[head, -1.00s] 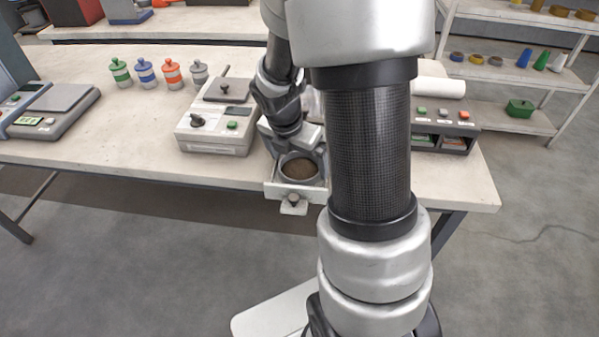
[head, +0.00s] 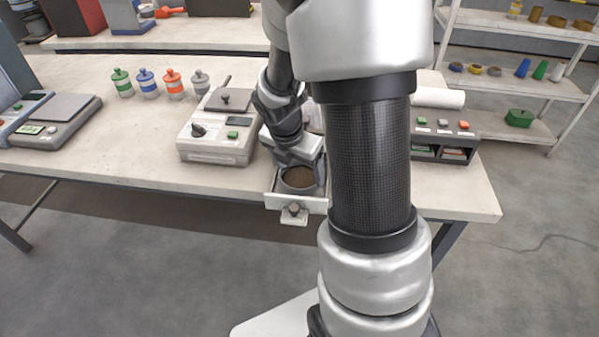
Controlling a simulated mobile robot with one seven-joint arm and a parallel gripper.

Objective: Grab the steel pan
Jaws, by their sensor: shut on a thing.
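The steel pan (head: 299,189) is a small round grey vessel with brown contents, near the front edge of the table. It sits just behind a pale drawer front with a knob (head: 295,209). My gripper (head: 299,166) reaches down from behind and is shut on the pan at its rear rim. The fingertips are partly hidden by my wrist and too small to see well. I cannot tell whether the pan is still resting in the drawer or slightly raised.
A white box with a knob (head: 213,150) stands just left of the pan. A scale (head: 50,125) is at far left, several lidded jars (head: 174,85) behind. A button box (head: 444,140) stands right of my arm, which hides part of the table (head: 110,160).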

